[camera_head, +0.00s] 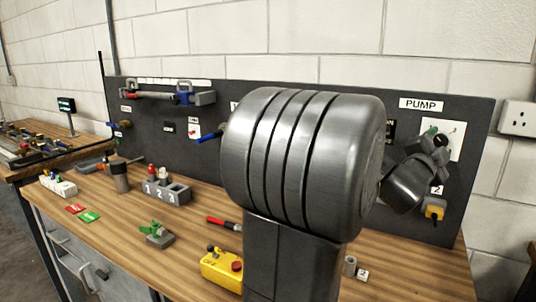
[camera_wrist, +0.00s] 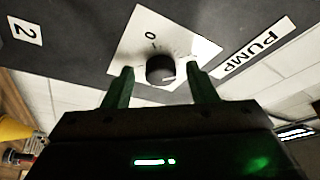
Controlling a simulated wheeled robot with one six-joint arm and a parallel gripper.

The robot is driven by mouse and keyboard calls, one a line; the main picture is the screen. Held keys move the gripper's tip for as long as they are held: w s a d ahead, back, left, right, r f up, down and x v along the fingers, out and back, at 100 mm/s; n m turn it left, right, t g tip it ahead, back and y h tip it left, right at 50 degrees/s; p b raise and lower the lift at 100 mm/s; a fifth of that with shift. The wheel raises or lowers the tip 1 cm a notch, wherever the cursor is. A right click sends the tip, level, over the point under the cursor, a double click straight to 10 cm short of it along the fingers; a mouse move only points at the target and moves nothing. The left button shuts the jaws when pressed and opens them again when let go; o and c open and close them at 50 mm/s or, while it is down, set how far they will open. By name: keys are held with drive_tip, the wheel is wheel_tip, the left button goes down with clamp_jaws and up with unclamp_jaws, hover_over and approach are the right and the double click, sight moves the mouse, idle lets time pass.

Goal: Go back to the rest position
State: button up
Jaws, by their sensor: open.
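My gripper (camera_head: 437,138) is at the right of the dark panel (camera_head: 290,85), in front of the white switch plate under the PUMP label (camera_head: 421,104). In the wrist view its two green fingers (camera_wrist: 162,74) are open, one on each side of the black rotary knob (camera_wrist: 160,68) on the white plate (camera_wrist: 140,38) marked 0 and I. I see no finger clearly touching the knob, and the depth between them is hard to judge. My own arm fills the middle of the head view and hides part of the panel and bench.
The wooden bench (camera_head: 130,228) holds a yellow control box (camera_head: 221,268), a numbered grey block (camera_head: 167,190), a green-handled part (camera_head: 157,234), a dark cylinder (camera_head: 120,176) and red and green tags. A yellow part (camera_head: 434,209) is low on the panel's right.

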drive_tip(key=n, duration=0.2)
drive_tip(key=n+t, duration=0.1)
drive_tip(key=shift+s+d+f+n+t+y, duration=0.1)
drive_tip(key=shift+f+n+t+y, duration=0.05)
drive_tip(key=shift+n+t+y, duration=0.2)
drive_tip(key=shift+d+n+t, duration=0.1)
drive_tip(key=shift+n+t, duration=0.35)
drive_tip(key=shift+n, duration=0.6)
drive_tip(key=n+t+y+p, duration=0.1)
drive_tip(key=n, duration=0.1)
drive_tip(key=n+y+p, duration=0.1)
drive_tip(key=n+p, duration=0.1)
drive_tip(key=shift+s+d+n+t, duration=0.1)
drive_tip(key=shift+d+n+t, duration=0.05)
drive_tip(key=shift+n+t, duration=0.25)
drive_tip(key=shift+n+t+y+p, duration=0.55)
drive_tip(key=shift+n+p, duration=0.35)
drive_tip(key=shift+n, duration=0.5)
drive_tip(key=shift+f, duration=0.1)
